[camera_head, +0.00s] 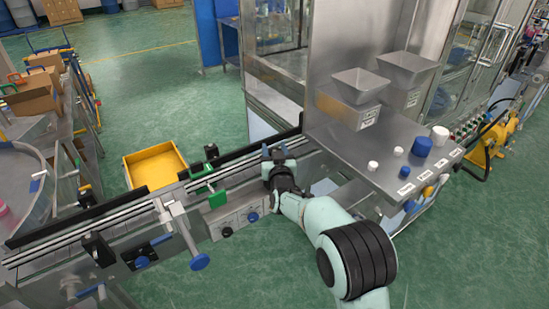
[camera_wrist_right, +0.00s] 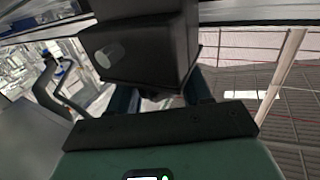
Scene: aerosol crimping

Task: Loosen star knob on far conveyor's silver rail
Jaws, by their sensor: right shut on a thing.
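The conveyor's silver rail (camera_head: 130,207) runs across the head view from the lower left to the steel machine. My right gripper (camera_head: 275,151) is at the right part of this rail, its blue fingertips pointing away from me. In the right wrist view, the gripper (camera_wrist_right: 160,98) is shut on a dark knob below a black block (camera_wrist_right: 140,48). The block has a short grey round pin on its face. The fingers and block hide most of the knob, so its star shape cannot be made out. My left gripper is in no view.
A blue-knobbed post (camera_head: 199,262), a green clamp (camera_head: 217,198) and a black block (camera_head: 98,248) stand along the conveyor to the left. A steel shelf with caps (camera_head: 422,147) and hoppers (camera_head: 361,84) is close on the right. A yellow bin (camera_head: 155,168) is behind the conveyor.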

